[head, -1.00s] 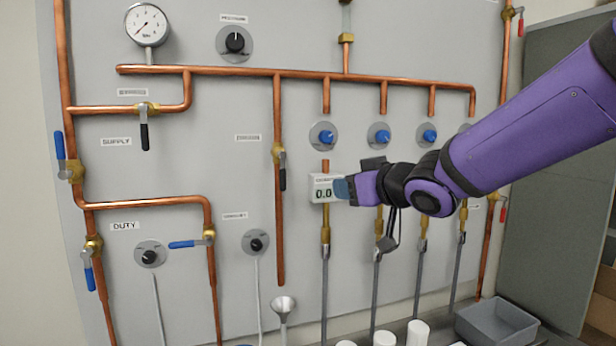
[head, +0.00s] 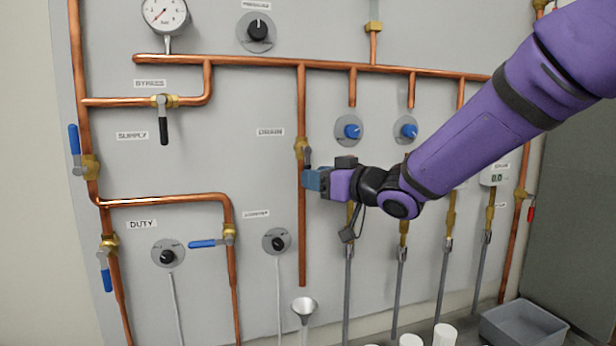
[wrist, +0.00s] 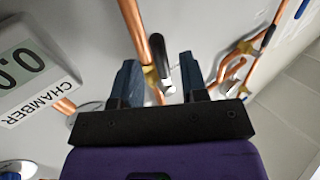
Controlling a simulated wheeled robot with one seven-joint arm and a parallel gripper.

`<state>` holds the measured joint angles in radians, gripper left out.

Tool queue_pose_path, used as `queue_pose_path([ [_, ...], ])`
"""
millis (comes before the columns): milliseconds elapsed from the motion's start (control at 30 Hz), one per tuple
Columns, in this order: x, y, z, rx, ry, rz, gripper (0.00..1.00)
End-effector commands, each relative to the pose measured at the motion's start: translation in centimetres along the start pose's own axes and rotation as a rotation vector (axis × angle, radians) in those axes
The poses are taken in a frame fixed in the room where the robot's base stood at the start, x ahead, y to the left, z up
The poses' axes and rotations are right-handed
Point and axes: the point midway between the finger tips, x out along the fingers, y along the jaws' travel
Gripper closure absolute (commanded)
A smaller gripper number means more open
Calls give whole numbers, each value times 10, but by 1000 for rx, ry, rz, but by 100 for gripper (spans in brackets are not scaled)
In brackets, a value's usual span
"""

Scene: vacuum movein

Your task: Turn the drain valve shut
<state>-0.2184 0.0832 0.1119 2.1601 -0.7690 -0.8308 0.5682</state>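The drain valve (head: 301,149) is a brass body on the vertical copper pipe under the DRAIN label (head: 270,132). Only the top of its dark lever shows in the head view; my gripper covers the rest. In the wrist view the black lever (wrist: 160,60) lies between the two dark blue fingers, along the copper pipe, with a visible gap on each side. My gripper (head: 309,179) is open at the lever and does not grip it. I cannot tell how deep the lever sits between the fingers.
A CHAMBER readout (wrist: 28,68) is close on the left in the wrist view. Blue knobs (head: 348,131) stand out right of the drain pipe. The bypass valve (head: 163,118) is to the left. A funnel (head: 304,306) is below the pipe, and a grey bin (head: 522,330) is at lower right.

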Motion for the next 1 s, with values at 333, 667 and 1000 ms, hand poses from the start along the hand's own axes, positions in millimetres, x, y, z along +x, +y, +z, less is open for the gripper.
queue_pose_path([
  [333, 29, 0, 0, 0, 0, 0, 60],
  [667, 29, 0, 0, -1, 0, 0, 76],
  [1000, 29, 0, 0, 2, 1, 0, 100],
])
